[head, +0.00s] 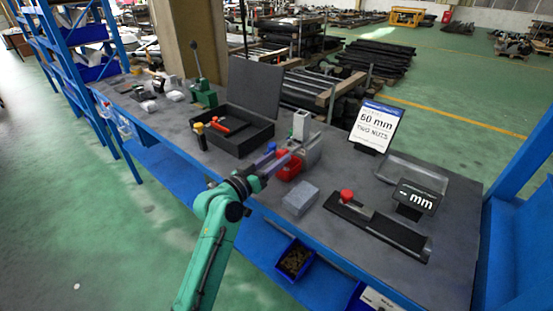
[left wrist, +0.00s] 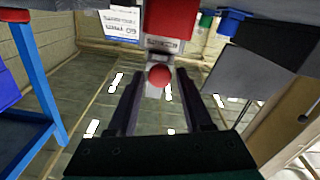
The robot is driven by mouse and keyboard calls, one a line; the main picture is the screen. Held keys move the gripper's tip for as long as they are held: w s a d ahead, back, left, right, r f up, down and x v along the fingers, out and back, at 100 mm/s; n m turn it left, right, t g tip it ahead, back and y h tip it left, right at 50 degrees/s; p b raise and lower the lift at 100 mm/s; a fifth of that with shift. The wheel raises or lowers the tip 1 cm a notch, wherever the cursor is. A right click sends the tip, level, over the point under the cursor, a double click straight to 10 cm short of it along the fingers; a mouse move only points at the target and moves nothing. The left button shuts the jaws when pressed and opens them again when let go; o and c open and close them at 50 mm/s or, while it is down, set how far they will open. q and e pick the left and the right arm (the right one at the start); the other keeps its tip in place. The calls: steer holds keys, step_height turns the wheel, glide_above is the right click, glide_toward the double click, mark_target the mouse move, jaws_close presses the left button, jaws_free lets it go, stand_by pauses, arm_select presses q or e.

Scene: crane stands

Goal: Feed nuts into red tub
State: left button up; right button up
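The red tub (head: 289,172) stands on the bench against a grey upright fixture (head: 309,153). In the left wrist view a red box-shaped part (left wrist: 172,18), which looks like the tub, is at the top. Below it a round red knob (left wrist: 159,75) sits in front of a pale block. My left gripper (head: 282,155) reaches in beside the tub. In the left wrist view its two fingers (left wrist: 157,88) are apart, with the knob showing between their tips; contact cannot be told. A blue bin (head: 281,270) of small brown pieces, possibly nuts, is low at the bench front. My right gripper is out of view.
A sign reading "60 mm TWO NUTS" (head: 376,124) and a small mm display (head: 419,196) stand to the right. A black slide gauge with a red knob (head: 347,196) and a grey block (head: 300,199) lie in front. An open black case (head: 231,134) is left.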

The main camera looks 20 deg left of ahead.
arm_select(q)
steer(key=shift+o, duration=0.3)
steer(key=shift+s+a, duration=0.1)
steer(key=shift+s, duration=0.15)
steer(key=v, duration=1.4)
steer(key=shift+f, duration=0.15)
